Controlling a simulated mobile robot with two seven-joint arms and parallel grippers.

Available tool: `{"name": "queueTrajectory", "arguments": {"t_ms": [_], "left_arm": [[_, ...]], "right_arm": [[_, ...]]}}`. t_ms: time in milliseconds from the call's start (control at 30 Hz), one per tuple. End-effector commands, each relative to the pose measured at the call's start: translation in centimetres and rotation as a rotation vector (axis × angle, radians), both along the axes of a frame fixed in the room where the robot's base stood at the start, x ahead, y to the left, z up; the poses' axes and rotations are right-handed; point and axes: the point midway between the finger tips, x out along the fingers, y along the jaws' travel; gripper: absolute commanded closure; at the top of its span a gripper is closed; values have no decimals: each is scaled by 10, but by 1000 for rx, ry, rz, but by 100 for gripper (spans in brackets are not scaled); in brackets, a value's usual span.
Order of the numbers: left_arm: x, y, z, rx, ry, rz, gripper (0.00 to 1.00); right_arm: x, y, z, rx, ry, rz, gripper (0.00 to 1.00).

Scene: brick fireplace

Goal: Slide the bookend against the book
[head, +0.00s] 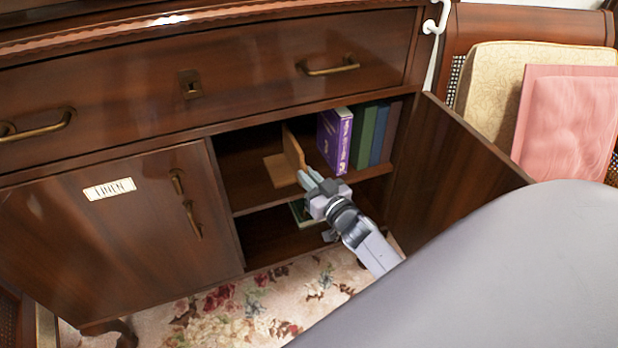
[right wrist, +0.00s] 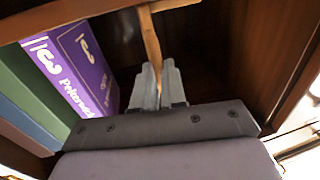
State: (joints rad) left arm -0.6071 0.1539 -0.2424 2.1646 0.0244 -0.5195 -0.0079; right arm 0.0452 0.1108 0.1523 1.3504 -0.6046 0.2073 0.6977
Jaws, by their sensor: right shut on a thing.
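The wooden bookend (head: 293,148) stands on the cabinet's upper shelf, with its flat base (head: 279,170) to the left of its upright. My right gripper (head: 312,182) reaches in from the front and is shut on the bookend's upright. In the right wrist view the gripper (right wrist: 160,88) has its fingers on both sides of the upright (right wrist: 152,45). The purple book (head: 336,138) stands upright to the right of the bookend, with a gap between them; it also shows in the right wrist view (right wrist: 75,70). My left gripper is not in view.
Green (head: 363,137), blue (head: 380,133) and brown (head: 392,131) books stand right of the purple one. The open cabinet door (head: 455,170) bounds the right side. Another book (head: 301,213) lies on the lower shelf. The closed left door (head: 125,220) has a label.

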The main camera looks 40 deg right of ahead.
Motion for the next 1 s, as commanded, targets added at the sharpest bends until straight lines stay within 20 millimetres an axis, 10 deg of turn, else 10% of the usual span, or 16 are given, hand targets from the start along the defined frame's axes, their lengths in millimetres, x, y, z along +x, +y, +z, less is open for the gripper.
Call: {"name": "queueTrajectory", "arguments": {"t_ms": [367, 1000], "left_arm": [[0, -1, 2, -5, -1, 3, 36], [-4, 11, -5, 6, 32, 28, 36]], "right_arm": [[-1, -3, -1, -1, 2, 1, 100], [-28, -115, -2, -2, 4, -1, 100]]}}
